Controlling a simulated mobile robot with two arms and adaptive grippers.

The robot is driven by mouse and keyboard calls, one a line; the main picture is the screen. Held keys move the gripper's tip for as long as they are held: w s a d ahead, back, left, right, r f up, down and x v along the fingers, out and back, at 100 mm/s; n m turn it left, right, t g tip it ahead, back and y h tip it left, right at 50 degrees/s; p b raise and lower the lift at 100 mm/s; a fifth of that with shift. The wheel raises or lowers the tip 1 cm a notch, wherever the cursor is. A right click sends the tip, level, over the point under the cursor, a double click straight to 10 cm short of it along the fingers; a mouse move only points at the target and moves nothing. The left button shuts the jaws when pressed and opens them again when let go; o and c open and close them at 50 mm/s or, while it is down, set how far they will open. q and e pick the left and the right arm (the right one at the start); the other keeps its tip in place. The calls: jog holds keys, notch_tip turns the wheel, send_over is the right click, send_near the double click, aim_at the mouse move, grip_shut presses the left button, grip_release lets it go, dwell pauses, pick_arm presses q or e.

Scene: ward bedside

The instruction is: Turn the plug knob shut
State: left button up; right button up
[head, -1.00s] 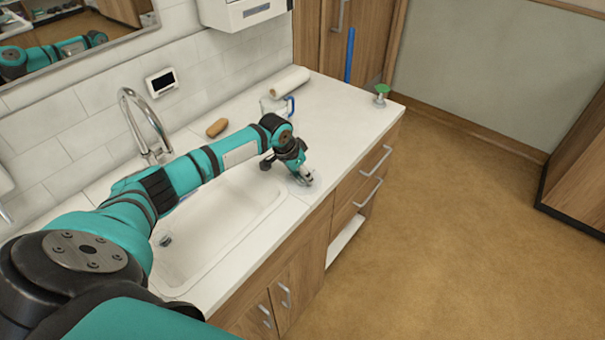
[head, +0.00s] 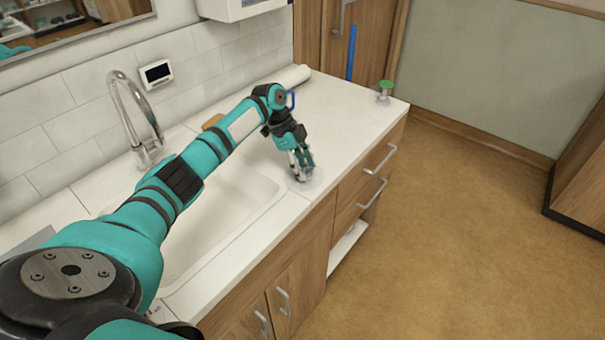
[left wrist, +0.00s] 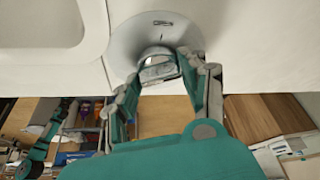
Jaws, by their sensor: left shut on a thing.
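The plug knob (left wrist: 157,71) is a small pale grip on a round grey disc (left wrist: 128,45). The disc also shows in the head view on the white counter, just right of the sink, as a pale circle (head: 316,183). My left gripper (head: 301,178) points down at it, shut on the knob. In the left wrist view its two fingers (left wrist: 160,78) are on either side of the knob. The disc face bears a small dark line and a small slot-shaped mark. The fingers partly hide the knob. My right gripper is not in view.
The white sink (head: 262,207) with a curved metal tap (head: 125,105) lies left of the disc. A white roll (head: 292,76) and a green-topped item (head: 384,90) are on the counter's far part. A tan object (head: 213,121) sits behind my arm. The counter right of my gripper is clear.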

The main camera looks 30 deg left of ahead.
pick_arm(q)
jog(key=m+g+b, duration=0.1)
jog(key=m+b, duration=0.1)
jog(key=m, duration=0.1)
jog(key=shift+w+f, duration=0.1)
jog(key=shift+m+g+b, duration=0.4)
jog(key=shift+m+b, duration=0.4)
jog(key=shift+b, duration=0.05)
jog(key=o, duration=1.2)
jog(key=shift+c, duration=0.2)
jog(key=v, duration=1.2)
